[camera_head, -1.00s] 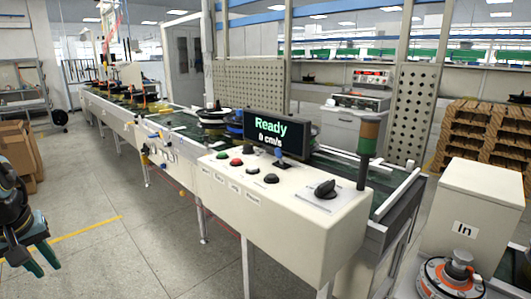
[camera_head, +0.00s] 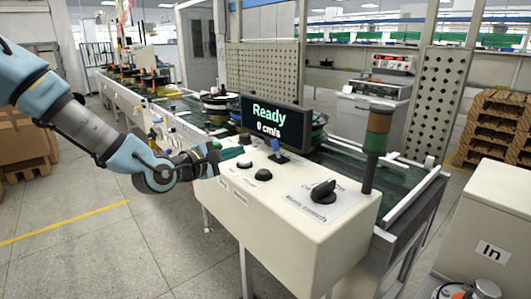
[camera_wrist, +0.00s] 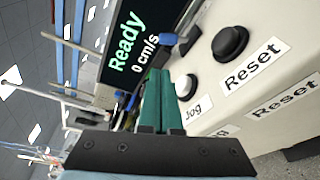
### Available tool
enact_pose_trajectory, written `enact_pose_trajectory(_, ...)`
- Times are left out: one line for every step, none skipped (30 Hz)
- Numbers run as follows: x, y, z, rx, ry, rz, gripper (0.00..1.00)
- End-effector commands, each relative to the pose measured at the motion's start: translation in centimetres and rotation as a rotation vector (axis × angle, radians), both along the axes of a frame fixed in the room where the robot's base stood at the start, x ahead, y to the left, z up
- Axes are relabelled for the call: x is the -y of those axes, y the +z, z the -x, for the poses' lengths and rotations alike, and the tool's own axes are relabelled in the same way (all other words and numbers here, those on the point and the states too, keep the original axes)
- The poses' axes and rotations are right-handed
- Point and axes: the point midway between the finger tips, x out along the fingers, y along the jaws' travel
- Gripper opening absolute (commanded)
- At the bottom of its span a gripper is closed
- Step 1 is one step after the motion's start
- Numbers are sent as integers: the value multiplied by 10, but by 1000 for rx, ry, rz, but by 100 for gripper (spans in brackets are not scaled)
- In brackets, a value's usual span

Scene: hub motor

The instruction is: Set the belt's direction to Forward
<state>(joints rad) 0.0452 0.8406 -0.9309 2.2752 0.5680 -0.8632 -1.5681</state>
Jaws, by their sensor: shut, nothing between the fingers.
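The cream control box (camera_head: 310,239) carries a blue-topped lever (camera_head: 277,147), standing just in front of the display (camera_head: 275,120), which reads "Ready" and "0 cm/s". In the wrist view the blue knob (camera_wrist: 168,39) is just beyond the fingertips. I cannot read a direction label or tell which way the lever is set. My gripper (camera_head: 230,154) is over the left part of the box, left of the lever and apart from it. Its green fingers (camera_wrist: 158,98) are shut and empty.
Black buttons (camera_head: 263,175) sit close to my gripper. In the wrist view a black button (camera_wrist: 230,41) is near a "Reset" label and a white button (camera_wrist: 187,87) near "Jog". A black main switch (camera_head: 323,190) and signal tower (camera_head: 376,145) stand to the right.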

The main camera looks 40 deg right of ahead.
Motion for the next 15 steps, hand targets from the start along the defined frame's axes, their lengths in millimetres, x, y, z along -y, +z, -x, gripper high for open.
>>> enact_pose_trajectory(1,-7,1,-6,-1,7,0)
enact_pose_trajectory(2,-9,1,-9,-1,11,0)
enact_pose_trajectory(2,-10,1,-12,-2,15,0)
enact_pose_trajectory(2,-11,1,-14,-1,18,0)
enact_pose_trajectory(3,-12,1,-15,-1,20,0)
enact_pose_trajectory(3,-13,2,-17,-2,24,0)
enact_pose_trajectory(3,-13,2,-19,-2,26,0)
enact_pose_trajectory(3,-13,2,-20,-2,27,0)
enact_pose_trajectory(3,-13,2,-19,-2,28,0)
enact_pose_trajectory(3,-13,2,-20,-2,28,0)
enact_pose_trajectory(3,-13,2,-20,-2,29,0)
enact_pose_trajectory(3,-13,2,-20,-2,29,0)
enact_pose_trajectory(3,-13,2,-20,-2,29,0)
enact_pose_trajectory(3,-13,2,-20,-2,28,0)
enact_pose_trajectory(3,-13,2,-20,-2,28,0)
